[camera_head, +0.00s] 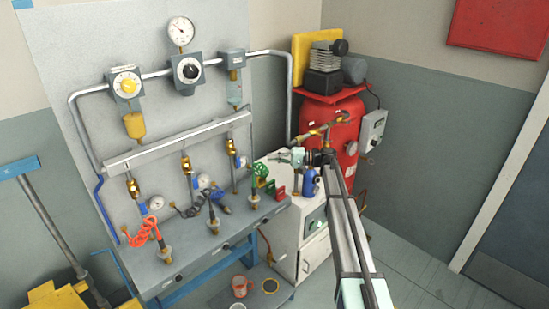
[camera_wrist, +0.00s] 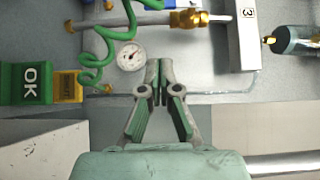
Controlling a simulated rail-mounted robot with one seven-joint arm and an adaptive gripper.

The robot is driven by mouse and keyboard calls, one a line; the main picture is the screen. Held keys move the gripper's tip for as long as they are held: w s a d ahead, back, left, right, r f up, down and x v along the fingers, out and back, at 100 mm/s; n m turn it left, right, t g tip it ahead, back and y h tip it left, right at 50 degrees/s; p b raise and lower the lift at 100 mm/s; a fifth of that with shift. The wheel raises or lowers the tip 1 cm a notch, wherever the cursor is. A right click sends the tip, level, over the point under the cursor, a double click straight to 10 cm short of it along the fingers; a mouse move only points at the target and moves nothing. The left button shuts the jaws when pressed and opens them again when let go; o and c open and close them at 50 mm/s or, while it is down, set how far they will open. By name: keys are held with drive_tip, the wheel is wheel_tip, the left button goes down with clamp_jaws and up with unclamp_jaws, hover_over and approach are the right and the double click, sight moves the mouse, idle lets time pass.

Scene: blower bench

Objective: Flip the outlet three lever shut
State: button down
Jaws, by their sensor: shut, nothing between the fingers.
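The third outlet is the rightmost drop (camera_head: 231,147) under the grey manifold (camera_head: 150,150). Its blue lever (camera_head: 238,162) is small in the head view, and its exact angle is hard to tell. In the wrist view the manifold end (camera_wrist: 247,35) bears a 3, with a brass valve (camera_wrist: 190,18) beside it. A blue piece (camera_wrist: 152,4), seemingly the lever, is cut off by the top edge. My gripper (camera_wrist: 160,65) is shut and empty, below the valve in that picture and apart from it. In the head view my gripper (camera_head: 280,156) is right of the third outlet.
A green coiled hose (camera_wrist: 95,45), a gauge (camera_wrist: 130,57) and a green OK block (camera_wrist: 28,83) are close by my fingers. A white cabinet (camera_head: 312,235) and red tank (camera_head: 340,125) stand right of the bench (camera_head: 205,255). Other outlets with hoses are on the left.

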sight(238, 163)
drive_tip(key=s+a+p, duration=0.2)
drive_tip(key=a+p, duration=0.1)
drive_tip(key=a, duration=0.6)
drive_tip(key=shift+s+a, duration=0.15)
drive_tip(key=shift+a, duration=0.25)
drive_tip(key=shift+d+f, duration=0.1)
